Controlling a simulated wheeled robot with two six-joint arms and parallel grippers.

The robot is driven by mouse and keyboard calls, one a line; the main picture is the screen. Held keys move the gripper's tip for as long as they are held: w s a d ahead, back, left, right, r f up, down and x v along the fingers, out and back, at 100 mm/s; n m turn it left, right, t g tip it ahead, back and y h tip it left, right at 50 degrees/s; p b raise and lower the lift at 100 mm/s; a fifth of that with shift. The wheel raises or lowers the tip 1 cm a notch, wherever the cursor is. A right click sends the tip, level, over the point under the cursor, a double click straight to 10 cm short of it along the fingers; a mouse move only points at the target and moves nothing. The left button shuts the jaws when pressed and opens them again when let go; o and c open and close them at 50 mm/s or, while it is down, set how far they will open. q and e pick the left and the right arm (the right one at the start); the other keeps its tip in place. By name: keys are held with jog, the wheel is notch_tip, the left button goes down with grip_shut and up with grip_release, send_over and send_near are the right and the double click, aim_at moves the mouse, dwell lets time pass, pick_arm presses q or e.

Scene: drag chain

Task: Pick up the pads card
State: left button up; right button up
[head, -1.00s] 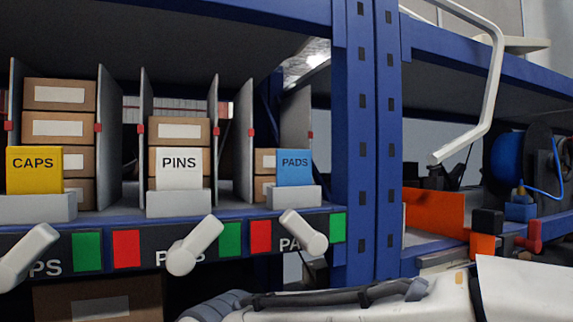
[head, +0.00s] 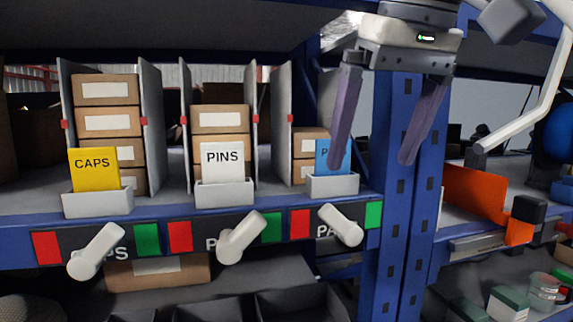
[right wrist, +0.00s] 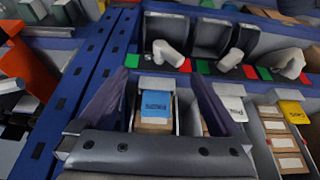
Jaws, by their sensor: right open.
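The blue pads card (head: 322,160) stands upright in the white holder (head: 333,187) at the front of the right-hand shelf bay. One finger of my right gripper hides part of its lettering in the head view. My right gripper (head: 372,163) is open and empty, its fingers pointing down in front of the shelf, slightly right of the card. In the right wrist view the pads card (right wrist: 157,105) appears upside down between the open fingers (right wrist: 160,76), with no visible contact. My left gripper is not in view.
The yellow caps card (head: 95,170) and white pins card (head: 222,157) stand in holders to the left, before stacked boxes. Grey dividers (head: 275,120) separate bays. A white lever (head: 341,225) sits below the pads holder. A blue post (head: 393,200) stands right of it.

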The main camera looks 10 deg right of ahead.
aim_at(322, 146)
jog(key=w+p, duration=0.2)
jog(key=w, duration=0.2)
jog(key=w+p, duration=0.2)
jog(key=w, duration=0.3)
jog(key=shift+w+a+r, duration=0.15)
jog(key=shift+w+a, duration=0.05)
jog(key=shift+w, duration=0.1)
jog(key=shift+x, duration=1.75)
jog(key=c, duration=1.3)
